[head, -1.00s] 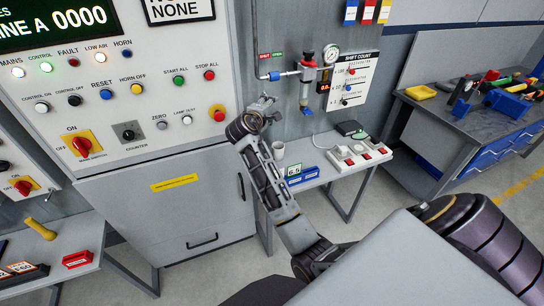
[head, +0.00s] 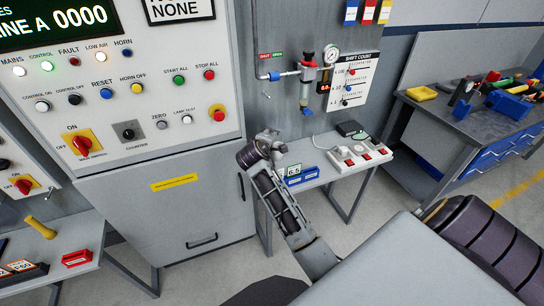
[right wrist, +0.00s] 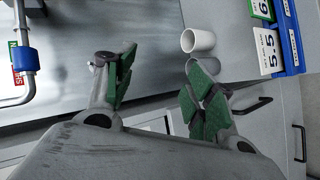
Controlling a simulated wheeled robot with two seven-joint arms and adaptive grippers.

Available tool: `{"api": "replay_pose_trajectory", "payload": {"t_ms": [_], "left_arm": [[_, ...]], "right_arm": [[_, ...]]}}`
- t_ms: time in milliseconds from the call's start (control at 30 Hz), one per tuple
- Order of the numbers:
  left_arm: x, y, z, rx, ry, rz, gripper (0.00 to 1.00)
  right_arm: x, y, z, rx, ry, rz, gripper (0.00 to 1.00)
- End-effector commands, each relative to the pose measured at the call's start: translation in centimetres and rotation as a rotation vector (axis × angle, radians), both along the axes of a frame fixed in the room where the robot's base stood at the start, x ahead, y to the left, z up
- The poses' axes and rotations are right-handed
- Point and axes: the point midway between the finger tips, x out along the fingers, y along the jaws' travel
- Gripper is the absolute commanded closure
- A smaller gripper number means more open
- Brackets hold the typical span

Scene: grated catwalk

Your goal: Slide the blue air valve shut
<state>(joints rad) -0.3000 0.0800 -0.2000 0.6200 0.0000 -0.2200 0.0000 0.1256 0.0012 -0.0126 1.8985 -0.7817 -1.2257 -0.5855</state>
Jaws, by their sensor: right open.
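The blue air valve (head: 275,76) is a blue sleeve on a thin pipe on the grey panel. In the head view it sits below the green OPEN label (head: 277,54), to the right of the red SHUT label (head: 264,56). It also shows at the left edge of the right wrist view (right wrist: 27,59), beside the green and red labels. My right gripper (head: 270,135) is below the valve and apart from it. In the right wrist view its green-padded fingers (right wrist: 162,85) are spread with nothing between them. My left gripper is out of view.
Below stands a small table with a white switch box (head: 360,153). A white cup (right wrist: 199,40) and a blue number holder (right wrist: 290,38) are close to my right gripper.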

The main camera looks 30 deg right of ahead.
Motion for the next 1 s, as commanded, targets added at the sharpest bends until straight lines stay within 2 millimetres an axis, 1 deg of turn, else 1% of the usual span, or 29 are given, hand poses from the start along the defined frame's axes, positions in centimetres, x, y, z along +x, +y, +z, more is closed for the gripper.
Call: {"api": "replay_pose_trajectory", "payload": {"t_ms": [33, 300, 500, 667, 1000], "left_arm": [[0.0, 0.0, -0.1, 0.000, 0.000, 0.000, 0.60], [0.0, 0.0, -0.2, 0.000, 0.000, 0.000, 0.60], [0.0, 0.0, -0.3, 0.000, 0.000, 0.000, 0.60], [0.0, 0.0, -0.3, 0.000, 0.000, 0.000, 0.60], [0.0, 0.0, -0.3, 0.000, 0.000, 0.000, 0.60]], "right_arm": [[-0.2, 0.2, -0.6, 0.011, 0.004, 0.002, 0.45], [-1.3, 1.2, -3.4, 0.075, 0.015, 0.013, 0.45], [-1.7, 1.6, -4.7, 0.105, 0.020, 0.016, 0.45], [-1.9, 1.8, -5.1, 0.115, 0.022, 0.017, 0.45], [-1.9, 1.8, -5.1, 0.116, 0.022, 0.018, 0.45]]}}
